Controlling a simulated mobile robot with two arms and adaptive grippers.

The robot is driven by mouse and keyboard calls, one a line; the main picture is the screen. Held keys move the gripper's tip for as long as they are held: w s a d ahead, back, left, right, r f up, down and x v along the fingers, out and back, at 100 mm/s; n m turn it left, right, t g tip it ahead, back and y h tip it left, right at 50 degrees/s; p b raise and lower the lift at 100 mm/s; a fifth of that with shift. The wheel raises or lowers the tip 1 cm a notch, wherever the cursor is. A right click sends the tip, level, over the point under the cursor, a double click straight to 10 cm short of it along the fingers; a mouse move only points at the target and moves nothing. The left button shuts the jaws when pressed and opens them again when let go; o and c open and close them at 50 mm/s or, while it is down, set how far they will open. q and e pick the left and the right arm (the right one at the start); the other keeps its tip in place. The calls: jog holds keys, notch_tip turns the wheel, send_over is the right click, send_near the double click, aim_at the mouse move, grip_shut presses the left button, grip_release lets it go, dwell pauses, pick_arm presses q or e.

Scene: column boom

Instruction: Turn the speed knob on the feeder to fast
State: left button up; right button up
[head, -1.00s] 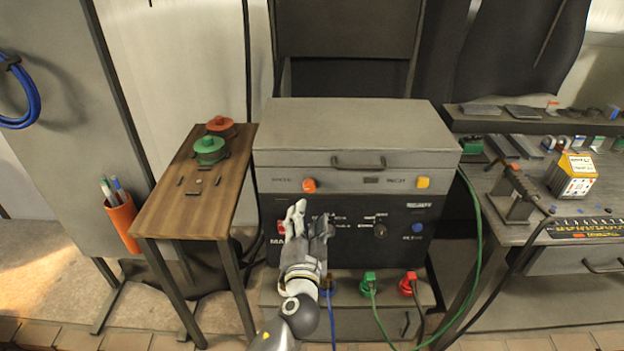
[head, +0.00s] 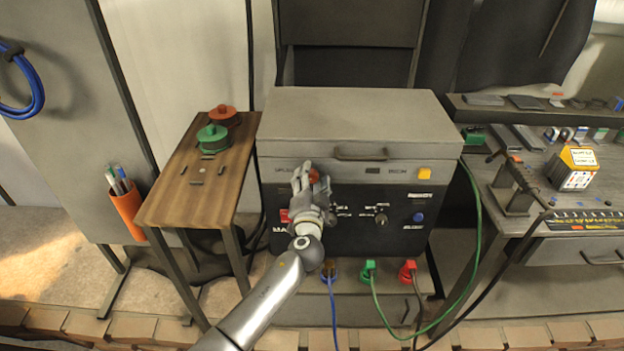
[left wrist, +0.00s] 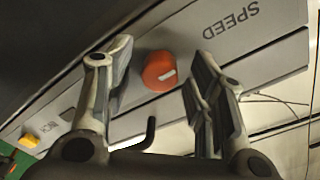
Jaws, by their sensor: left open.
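The feeder (head: 350,125) is a grey box with a dark front panel. Its orange-red speed knob (head: 314,176) is at the left of the upper grey strip, partly hidden by my left gripper (head: 312,182). My right gripper is not in view.
A yellow knob (head: 424,174) sits at the right of the same strip, and a handle (head: 360,154) lies between. Several cables hang below the feeder. A wooden side table (head: 170,205) with two spools stands left, and a workbench (head: 590,220) stands right.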

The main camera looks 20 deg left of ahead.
pick_arm(q)
jog(key=c, duration=1.1)
jog(key=shift+o, duration=0.2)
